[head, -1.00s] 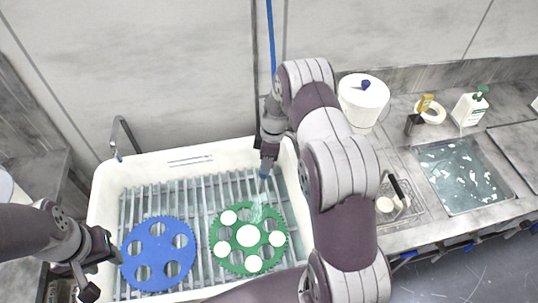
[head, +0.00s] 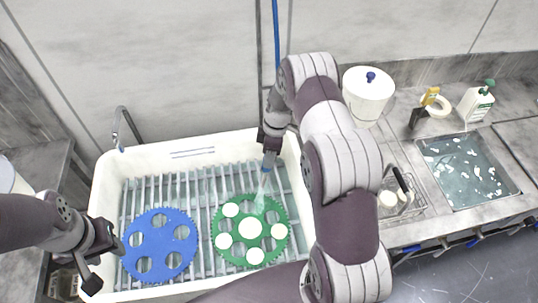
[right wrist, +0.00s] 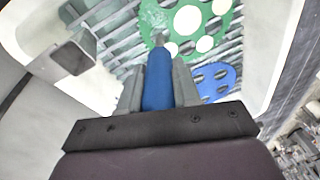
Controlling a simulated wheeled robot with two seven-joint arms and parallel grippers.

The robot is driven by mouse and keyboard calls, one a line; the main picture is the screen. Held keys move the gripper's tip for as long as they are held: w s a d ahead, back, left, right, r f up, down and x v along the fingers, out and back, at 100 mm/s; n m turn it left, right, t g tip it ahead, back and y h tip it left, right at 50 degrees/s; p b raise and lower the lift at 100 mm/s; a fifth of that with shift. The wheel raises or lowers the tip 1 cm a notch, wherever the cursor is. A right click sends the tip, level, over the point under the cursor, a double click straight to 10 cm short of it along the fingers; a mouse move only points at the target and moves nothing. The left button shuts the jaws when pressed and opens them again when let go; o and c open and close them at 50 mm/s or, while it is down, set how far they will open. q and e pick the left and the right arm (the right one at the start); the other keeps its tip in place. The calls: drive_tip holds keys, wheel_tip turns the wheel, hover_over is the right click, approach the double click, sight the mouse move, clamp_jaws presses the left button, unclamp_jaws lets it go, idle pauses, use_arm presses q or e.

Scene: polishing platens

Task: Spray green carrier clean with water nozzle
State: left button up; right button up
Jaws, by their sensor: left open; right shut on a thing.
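The green carrier (head: 232,245) lies flat on the slatted rack in the white sink, with several pale round discs in its holes. It also shows in the right wrist view (right wrist: 182,4). My right gripper (head: 269,158) is above the carrier's upper edge, shut on the blue water nozzle (right wrist: 157,80). A pale water spray (head: 262,195) runs from the nozzle tip down onto the upper part of the carrier. My left gripper (head: 105,262) is open and empty at the sink's left rim, left of the blue carrier (head: 152,265).
The white sink (head: 106,190) has a metal tap (head: 122,128) at its back left corner. On the right counter are a white lidded pot (head: 367,98), a wire basket (head: 405,205), a water basin (head: 462,172) and a pump bottle (head: 476,104).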

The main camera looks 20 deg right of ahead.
drive_tip(key=s+a, duration=0.6)
drive_tip(key=a, duration=0.2)
drive_tip(key=shift+s+p, duration=0.3)
drive_tip(key=shift+p, duration=0.1)
idle(0.8)
drive_tip(key=a+b, duration=0.1)
drive_tip(key=a, duration=0.9)
drive_tip(key=shift+s+a, duration=0.25)
drive_tip(key=shift+s, duration=0.05)
idle(0.5)
